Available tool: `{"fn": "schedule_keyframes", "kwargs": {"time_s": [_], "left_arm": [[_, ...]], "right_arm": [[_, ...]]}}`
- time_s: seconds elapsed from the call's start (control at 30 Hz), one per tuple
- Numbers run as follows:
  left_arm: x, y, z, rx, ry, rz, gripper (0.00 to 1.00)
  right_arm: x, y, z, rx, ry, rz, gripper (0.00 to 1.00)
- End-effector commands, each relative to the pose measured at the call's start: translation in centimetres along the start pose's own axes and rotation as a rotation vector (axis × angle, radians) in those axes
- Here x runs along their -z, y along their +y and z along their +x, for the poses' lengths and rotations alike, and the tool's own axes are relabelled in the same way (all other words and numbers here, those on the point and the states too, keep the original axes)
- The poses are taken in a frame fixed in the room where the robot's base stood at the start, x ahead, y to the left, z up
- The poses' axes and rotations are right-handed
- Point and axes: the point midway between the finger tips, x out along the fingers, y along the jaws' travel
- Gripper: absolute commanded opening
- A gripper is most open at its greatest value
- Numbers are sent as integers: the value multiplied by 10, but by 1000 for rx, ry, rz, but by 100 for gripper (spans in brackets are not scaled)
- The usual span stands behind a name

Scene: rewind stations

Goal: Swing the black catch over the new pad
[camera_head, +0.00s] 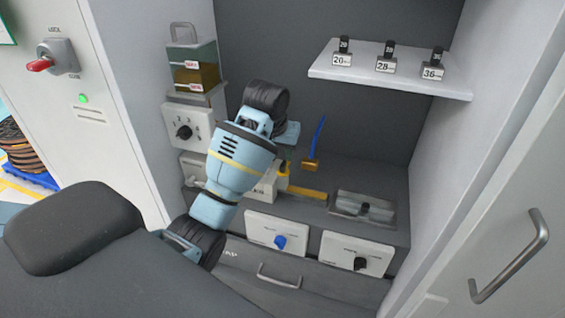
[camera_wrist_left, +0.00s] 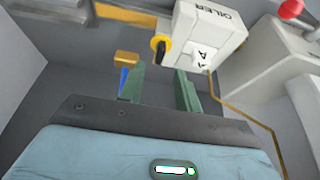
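A low grey metal fixture (camera_head: 350,205) sits on the dark bench, with a dark piece (camera_head: 378,210) on top. I cannot tell whether that piece is the black catch, and no pad can be made out. My left gripper (camera_wrist_left: 162,82) is open and empty in the left wrist view, its two green fingers apart. In the head view its fingers are mostly hidden behind my left arm, above the bench and left of the fixture. The white oiler box (camera_wrist_left: 208,35), with a yellow-and-black knob (camera_wrist_left: 158,47), is beyond the fingers. My right gripper is not in view.
A blue-handled tool with a golden block (camera_head: 310,164) stands behind the yellow bar (camera_head: 305,192). White panels with a blue knob (camera_head: 280,241) and a black knob (camera_head: 360,263) front the bench. A shelf (camera_head: 390,78) with numbered tags hangs above. A side wall bounds the right.

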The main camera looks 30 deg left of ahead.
Motion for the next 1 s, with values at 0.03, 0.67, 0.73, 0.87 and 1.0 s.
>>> {"fn": "schedule_keyframes", "kwargs": {"time_s": [0.03, 0.67, 0.73, 0.87, 1.0], "left_arm": [[-1, 0, 9, 1, -5, 1, 34], [0, 0, 64, 0, 1, 1, 34], [0, 0, 64, 0, 1, 1, 34], [0, 0, 64, 0, 0, 1, 26], [0, 0, 64, 0, 0, 1, 7]], "right_arm": [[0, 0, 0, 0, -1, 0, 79], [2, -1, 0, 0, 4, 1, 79], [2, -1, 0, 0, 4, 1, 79], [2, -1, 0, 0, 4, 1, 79], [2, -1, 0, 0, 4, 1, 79]]}}
